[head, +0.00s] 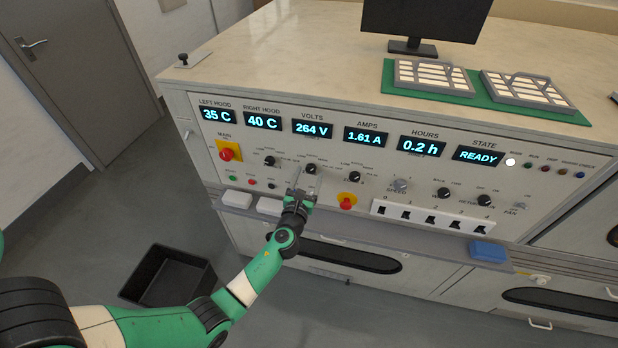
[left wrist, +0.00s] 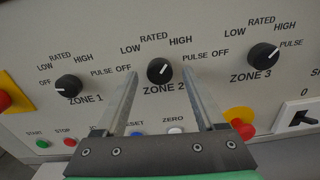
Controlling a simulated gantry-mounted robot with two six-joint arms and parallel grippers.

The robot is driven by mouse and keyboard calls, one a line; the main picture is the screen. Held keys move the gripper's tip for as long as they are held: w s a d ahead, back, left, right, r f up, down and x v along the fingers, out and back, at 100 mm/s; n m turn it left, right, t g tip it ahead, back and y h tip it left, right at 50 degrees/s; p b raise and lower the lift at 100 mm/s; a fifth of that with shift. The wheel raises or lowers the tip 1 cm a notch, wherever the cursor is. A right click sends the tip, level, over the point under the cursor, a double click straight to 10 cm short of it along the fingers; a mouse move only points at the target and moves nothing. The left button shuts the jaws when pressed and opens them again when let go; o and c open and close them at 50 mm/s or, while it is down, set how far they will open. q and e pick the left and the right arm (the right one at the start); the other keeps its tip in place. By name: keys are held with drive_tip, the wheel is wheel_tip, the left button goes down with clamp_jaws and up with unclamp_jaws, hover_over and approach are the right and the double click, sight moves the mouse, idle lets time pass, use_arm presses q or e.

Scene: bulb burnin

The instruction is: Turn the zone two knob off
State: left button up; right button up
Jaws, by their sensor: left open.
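The zone two knob (left wrist: 160,70) is a round black knob on the sloped panel. It shows in the left wrist view between the ZONE 2 label and its arc of words. Its white mark points up and right, roughly toward HIGH, away from OFF on the left. My left gripper (left wrist: 160,76) is open, with one finger to each side of the knob in the picture; I see no contact. In the head view the left gripper (head: 304,182) is just below the zone two knob (head: 311,169). The right gripper is not in view.
The zone one knob (left wrist: 69,86) and zone three knob (left wrist: 263,56) flank it. A red emergency button (head: 346,202) is to the lower right, with a row of switches (head: 433,217) beyond. A ledge (head: 370,228) runs below. The STATE display reads READY.

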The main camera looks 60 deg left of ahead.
use_arm(q)
drive_tip(key=shift+w+a, duration=0.25)
drive_tip(key=shift+a, duration=0.05)
clamp_jaws()
